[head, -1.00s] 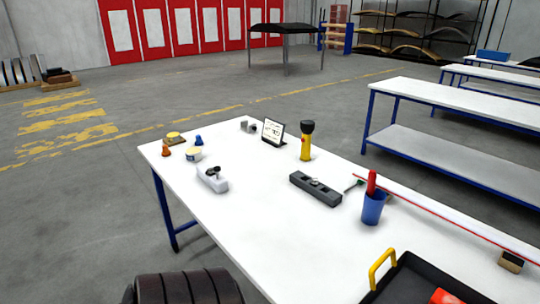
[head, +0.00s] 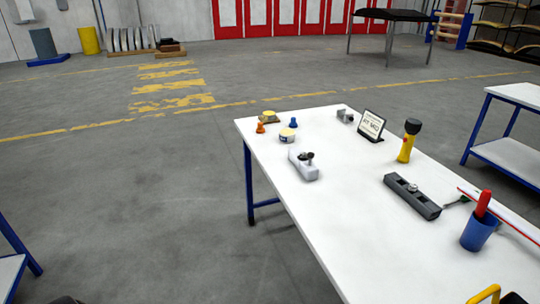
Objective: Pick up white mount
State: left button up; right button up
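The white mount (head: 303,165) lies on the white table (head: 325,222) near its left edge. It is a light block with a dark knob on top. Neither of my grippers shows in the head view. Only a small dark piece shows at the bottom edge, too little to tell what it is.
Near the mount stand a small tub (head: 287,136), an orange piece (head: 260,128) and a blue piece (head: 293,122). A dark grey block (head: 411,196), a yellow flashlight (head: 408,141), a sign (head: 370,126) and a blue cup (head: 478,234) stand to the right. Floor left of the table is clear.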

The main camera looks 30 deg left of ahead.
aim_at(310, 173)
jog(key=u, duration=0.85)
jog(key=z, duration=0.95)
jog(key=i+j+z, duration=0.15)
jog(key=j+z, duration=0.35)
jog(key=j, duration=0.25)
jog(key=j+z, duration=0.45)
jog(key=j, duration=0.3)
jog(key=k+j+z, duration=0.15)
jog(key=j+z, duration=0.35)
jog(key=j, duration=0.25)
